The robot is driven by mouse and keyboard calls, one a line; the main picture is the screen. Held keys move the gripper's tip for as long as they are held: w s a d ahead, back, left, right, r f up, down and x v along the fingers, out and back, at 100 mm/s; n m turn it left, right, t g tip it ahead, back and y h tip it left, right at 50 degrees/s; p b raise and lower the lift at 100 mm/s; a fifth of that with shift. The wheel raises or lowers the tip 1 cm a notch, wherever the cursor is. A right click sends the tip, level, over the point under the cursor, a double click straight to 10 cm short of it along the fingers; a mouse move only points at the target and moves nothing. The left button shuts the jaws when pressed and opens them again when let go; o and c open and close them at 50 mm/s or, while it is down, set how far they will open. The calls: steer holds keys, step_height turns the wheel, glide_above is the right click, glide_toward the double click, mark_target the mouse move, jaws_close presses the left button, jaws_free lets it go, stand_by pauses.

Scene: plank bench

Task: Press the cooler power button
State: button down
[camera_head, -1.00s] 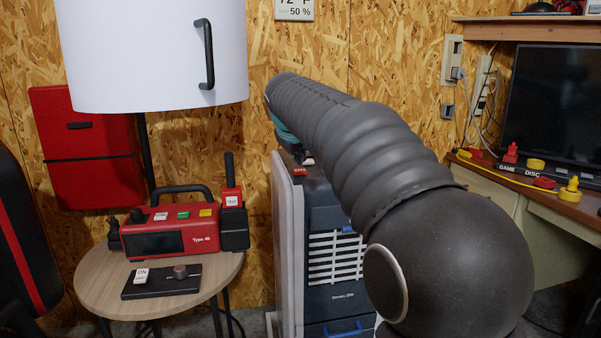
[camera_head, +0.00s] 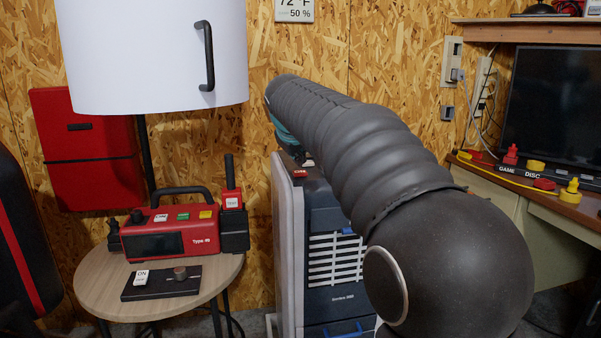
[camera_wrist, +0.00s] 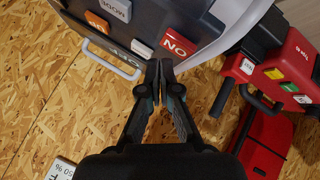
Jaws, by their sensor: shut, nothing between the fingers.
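The cooler (camera_head: 336,285) is a dark blue-grey unit with a white grille, standing between the round table and the desk. Its red ON button (camera_head: 300,173) is on the top near the left edge. In the wrist view the cooler top is upside down, with the red ON button (camera_wrist: 178,44) just beyond my gripper (camera_wrist: 161,66). My gripper is shut and empty, its tips beside the button's lower left corner in that view. I cannot tell whether they touch it. In the head view my arm hides most of the gripper.
A white MODE button (camera_wrist: 115,8) and an orange button (camera_wrist: 98,24) share the cooler top. A red Type 46 device (camera_head: 172,236) and a black ON switch panel (camera_head: 160,283) sit on the round table (camera_head: 96,276). The desk (camera_head: 530,190) is at right; a chipboard wall (camera_head: 235,150) stands behind.

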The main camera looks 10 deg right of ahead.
mark_target(299, 172)
steer(key=shift+f, duration=0.15)
steer(key=shift+f, duration=0.25)
steer(key=shift+f+b, duration=0.5)
steer(key=shift+b, duration=0.05)
stand_by(0.8)
steer(key=shift+r, duration=0.1)
steer(key=shift+r+p, duration=0.8)
steer(key=shift+p, duration=0.1)
steer(key=shift+r+p, duration=2.15)
steer(key=shift+r, duration=0.35)
